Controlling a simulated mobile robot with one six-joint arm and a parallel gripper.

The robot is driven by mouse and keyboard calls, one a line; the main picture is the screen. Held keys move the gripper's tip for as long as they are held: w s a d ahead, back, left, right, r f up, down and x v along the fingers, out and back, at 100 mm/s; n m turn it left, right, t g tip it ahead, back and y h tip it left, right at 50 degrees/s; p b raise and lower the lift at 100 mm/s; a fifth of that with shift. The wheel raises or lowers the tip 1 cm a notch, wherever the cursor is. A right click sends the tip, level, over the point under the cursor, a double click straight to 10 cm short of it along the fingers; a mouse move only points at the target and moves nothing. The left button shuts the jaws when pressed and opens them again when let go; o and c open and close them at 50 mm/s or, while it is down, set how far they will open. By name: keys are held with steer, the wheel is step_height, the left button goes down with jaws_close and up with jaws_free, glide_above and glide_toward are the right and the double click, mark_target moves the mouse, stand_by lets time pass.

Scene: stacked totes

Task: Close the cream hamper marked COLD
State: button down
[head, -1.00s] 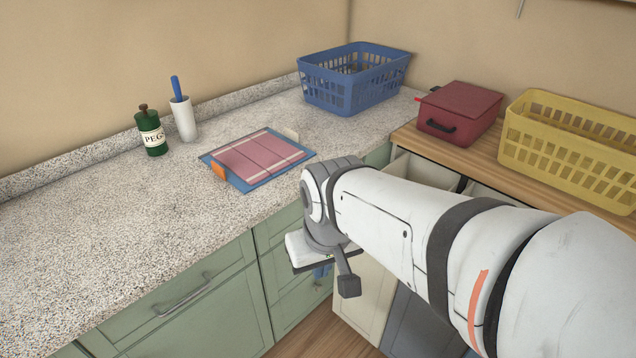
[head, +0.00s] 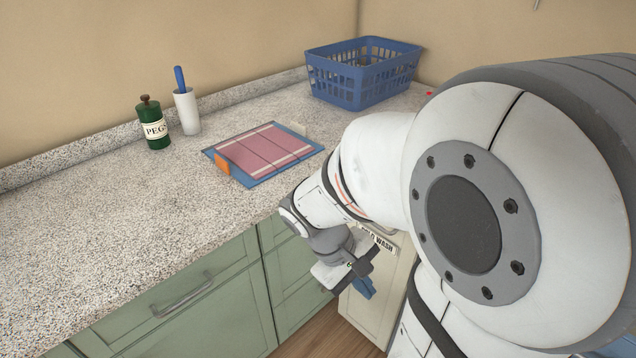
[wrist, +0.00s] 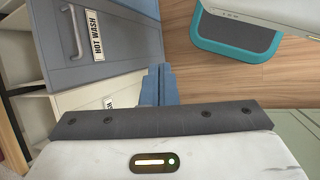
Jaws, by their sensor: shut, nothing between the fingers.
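The cream hamper (head: 372,312) has a white label, partly covered by my wrist, with "WASH" readable. Its front stands below the counter, right of the green drawers. In the wrist view the cream hamper (wrist: 75,118) lies at the left, with a cut-off label end showing. My arm hides its top edge in the head view, so I cannot tell how far it stands out. My gripper (head: 364,290) is shut and empty, in front of the cream face. Its blue fingers (wrist: 160,76) show beside the hampers in the wrist view; I cannot tell whether they touch.
A grey hamper (wrist: 125,38) marked HOT WASH, with a bar handle, adjoins the cream one. Wooden floor (wrist: 200,84) is open beside my fingers. The counter (head: 110,235) holds a blue basket (head: 345,97), a folding board (head: 240,177), a peg jar (head: 155,130) and a white holder (head: 187,112).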

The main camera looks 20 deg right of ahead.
steer(key=w+d+f+n+g+h+b, duration=0.1)
steer(key=d+f+n+g+h+b, duration=0.2)
steer(key=d+f+h, duration=0.35)
steer(key=n+t+h+b, duration=0.5)
steer(key=n+t+b, duration=0.2)
steer(key=n+t, duration=0.75)
glide_toward(395, 253)
steer(key=shift+n+g, duration=0.75)
steer(key=shift+n, duration=0.2)
steer(key=x, duration=0.4)
steer(key=r+x, duration=0.1)
steer(key=x, duration=0.1)
steer(key=shift+w+d, duration=0.2)
steer(key=shift+w, duration=0.2)
